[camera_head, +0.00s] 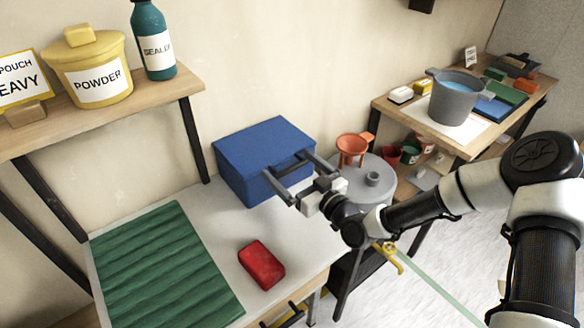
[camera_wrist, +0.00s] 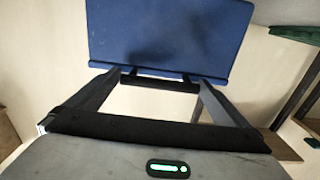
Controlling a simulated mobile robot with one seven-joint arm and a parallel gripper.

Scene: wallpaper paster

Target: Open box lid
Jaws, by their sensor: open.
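The blue box (camera_head: 262,150) stands at the back right of the white-topped table, against the wall. Its lid looks shut in the head view.
A green ridged mat (camera_head: 160,270) and a red block (camera_head: 261,265) lie on the table. A shelf (camera_head: 110,108) above the left holds a yellow powder tub (camera_head: 88,72) and a teal bottle (camera_head: 153,42).

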